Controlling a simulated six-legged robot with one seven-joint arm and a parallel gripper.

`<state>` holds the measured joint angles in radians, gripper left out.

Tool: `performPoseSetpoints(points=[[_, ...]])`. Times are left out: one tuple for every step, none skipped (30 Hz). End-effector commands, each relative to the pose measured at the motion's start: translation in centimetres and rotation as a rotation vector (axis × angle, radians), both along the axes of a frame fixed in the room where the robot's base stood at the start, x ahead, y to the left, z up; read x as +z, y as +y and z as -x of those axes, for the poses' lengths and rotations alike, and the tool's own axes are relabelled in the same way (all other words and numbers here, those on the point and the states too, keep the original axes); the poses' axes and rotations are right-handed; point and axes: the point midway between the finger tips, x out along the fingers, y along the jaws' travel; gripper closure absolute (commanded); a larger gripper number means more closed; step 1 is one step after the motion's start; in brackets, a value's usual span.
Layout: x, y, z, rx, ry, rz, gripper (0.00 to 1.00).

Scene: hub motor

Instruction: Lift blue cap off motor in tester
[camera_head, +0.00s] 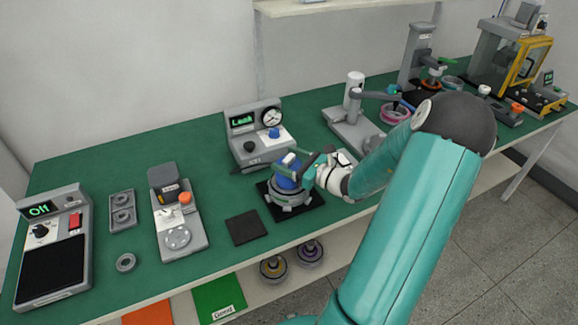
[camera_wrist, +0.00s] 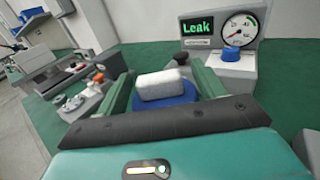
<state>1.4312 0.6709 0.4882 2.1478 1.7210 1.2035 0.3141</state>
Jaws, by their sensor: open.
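The blue cap (camera_head: 286,181) sits on top of the grey motor (camera_head: 291,200), which stands upright on a black pad (camera_head: 312,213) in front of the tester (camera_head: 250,150). My gripper (camera_head: 291,160) is right at the cap, with its green fingers around its top. In the wrist view, the open fingers stand on either side of the cap's pale grip block (camera_wrist: 163,84), with the blue cap (camera_wrist: 165,102) below it. I cannot tell whether the fingers touch the block. The wrist view hides the motor.
The tester's display reads "Leak", beside a dial gauge and a blue knob (camera_wrist: 231,53). A press-like device (camera_head: 178,220) and an empty dark pad (camera_head: 246,228) are to the left. A grey stand (camera_head: 355,130) is to the right. Green table (camera_head: 90,165) is clear at the back left.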

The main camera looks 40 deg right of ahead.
Motion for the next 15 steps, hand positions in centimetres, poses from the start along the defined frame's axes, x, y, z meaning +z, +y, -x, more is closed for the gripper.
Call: performPoseSetpoints(points=[[0.0,-0.01,0.02,0.0,0.0,0.0,0.31],[0.0,-0.01,0.03,0.0,0.0,0.0,0.37],[0.0,-0.01,0.03,0.0,0.0,0.0,0.45],[0.0,-0.01,0.04,0.0,0.0,0.0,0.51],[-0.01,-0.01,0.04,0.0,0.0,0.0,0.56],[-0.01,-0.01,0.05,0.0,0.0,0.0,0.64],[-0.01,-0.01,0.05,0.0,0.0,0.0,0.7],[-0.01,-0.01,0.05,0.0,0.0,0.0,0.76],[-0.01,-0.01,0.05,0.0,0.0,0.0,0.83],[0.01,-0.02,0.05,0.0,0.0,0.0,0.83],[0.01,-0.01,0.05,0.0,0.0,0.0,0.87],[0.01,-0.02,0.05,0.0,0.0,0.0,0.87],[0.01,-0.02,0.05,0.0,0.0,0.0,0.87],[0.01,-0.02,0.05,0.0,0.0,0.0,0.87],[0.02,-0.03,0.06,0.0,0.0,0.0,0.87]])
